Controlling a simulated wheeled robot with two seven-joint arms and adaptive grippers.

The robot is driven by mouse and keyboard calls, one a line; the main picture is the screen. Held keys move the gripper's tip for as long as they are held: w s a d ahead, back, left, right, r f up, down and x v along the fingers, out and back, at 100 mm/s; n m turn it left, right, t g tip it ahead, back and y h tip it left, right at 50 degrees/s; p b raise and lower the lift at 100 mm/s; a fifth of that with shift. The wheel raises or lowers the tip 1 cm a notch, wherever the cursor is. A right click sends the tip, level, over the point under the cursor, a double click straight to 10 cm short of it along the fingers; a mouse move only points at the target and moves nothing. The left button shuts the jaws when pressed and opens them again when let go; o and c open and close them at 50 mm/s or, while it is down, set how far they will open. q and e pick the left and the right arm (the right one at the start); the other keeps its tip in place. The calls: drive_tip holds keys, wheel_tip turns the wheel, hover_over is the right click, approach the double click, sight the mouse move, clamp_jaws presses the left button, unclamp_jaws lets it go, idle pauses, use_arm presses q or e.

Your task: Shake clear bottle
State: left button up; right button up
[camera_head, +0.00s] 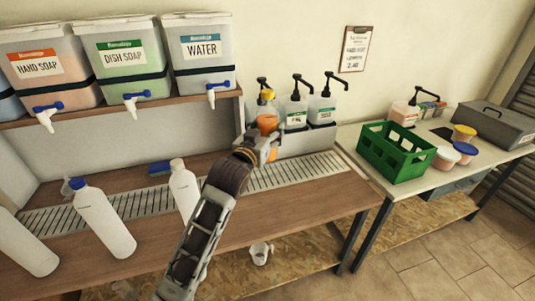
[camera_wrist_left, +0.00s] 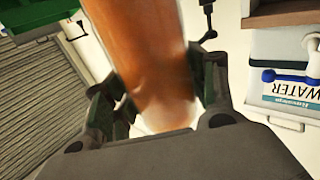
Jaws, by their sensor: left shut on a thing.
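The clear bottle (camera_head: 267,121) holds orange liquid and has a yellow cap in the head view. My left gripper (camera_head: 265,142) is shut around its lower part, in front of the grey bin of pump bottles. In the left wrist view the orange bottle (camera_wrist_left: 155,60) fills the space between the two fingers of the left gripper (camera_wrist_left: 160,100). The bottle's base is partly hidden by the gripper. I cannot tell whether the bottle is clear of the bench. My right gripper is not in view.
Dispenser tanks, including one marked WATER (camera_head: 205,55), stand on a shelf above the bench. White bottles (camera_head: 103,220) stand on the bench at the left. Pump bottles (camera_head: 322,110) are just behind the gripper. A green crate (camera_head: 390,160) stands on the right table.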

use_arm(q)
wheel_tip(320, 180, down, 7)
drive_tip(key=shift+r, duration=0.1)
idle(0.5)
